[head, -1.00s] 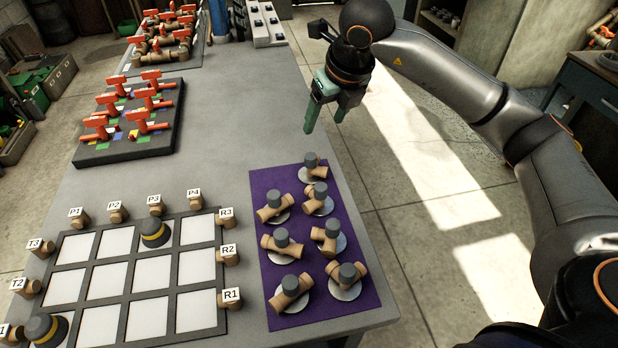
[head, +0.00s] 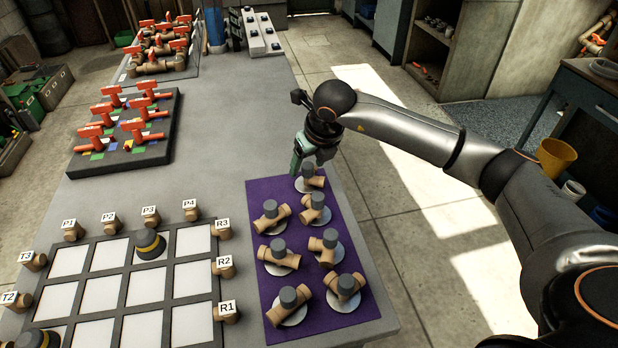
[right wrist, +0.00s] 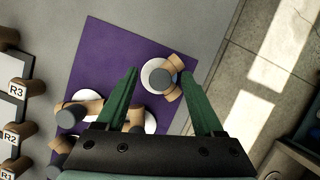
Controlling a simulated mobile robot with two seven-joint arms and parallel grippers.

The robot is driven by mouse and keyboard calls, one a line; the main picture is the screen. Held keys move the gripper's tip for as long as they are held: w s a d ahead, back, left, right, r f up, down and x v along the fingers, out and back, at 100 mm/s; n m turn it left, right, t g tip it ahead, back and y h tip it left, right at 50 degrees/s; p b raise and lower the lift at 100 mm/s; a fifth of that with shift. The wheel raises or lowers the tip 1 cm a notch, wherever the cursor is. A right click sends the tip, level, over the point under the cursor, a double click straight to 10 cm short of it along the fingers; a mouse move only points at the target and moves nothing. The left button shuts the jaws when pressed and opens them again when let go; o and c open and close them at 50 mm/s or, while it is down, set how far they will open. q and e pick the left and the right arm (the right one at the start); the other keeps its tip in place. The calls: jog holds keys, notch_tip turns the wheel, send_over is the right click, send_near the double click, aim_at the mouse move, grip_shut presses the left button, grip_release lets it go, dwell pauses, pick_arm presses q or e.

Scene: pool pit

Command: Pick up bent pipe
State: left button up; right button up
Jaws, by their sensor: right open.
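Several tan pipe pieces with grey caps stand on pale discs on a purple mat (head: 262,192). The piece at the far end of the mat (head: 313,178) looks bent: in the right wrist view it (right wrist: 174,64) shows two tan arms meeting at an angle beside a grey cap. My right gripper (head: 308,158), with green fingers, points down above this far piece. In the right wrist view its open fingers (right wrist: 161,75) appear on either side of that piece, with nothing held. In the head view the gripper partly hides the area behind the piece. My left gripper is not in view.
A grid frame (head: 120,283) with labelled tan pipe stubs and a yellow-banded grey cap (head: 150,245) lies left of the mat. A dark board (head: 165,150) with red-handled valves stands farther back. The table's right edge runs close beside the mat.

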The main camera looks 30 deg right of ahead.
jog(key=shift+w+f, duration=0.25)
jog(key=shift+f, duration=0.3)
grip_shut()
dwell(0.4)
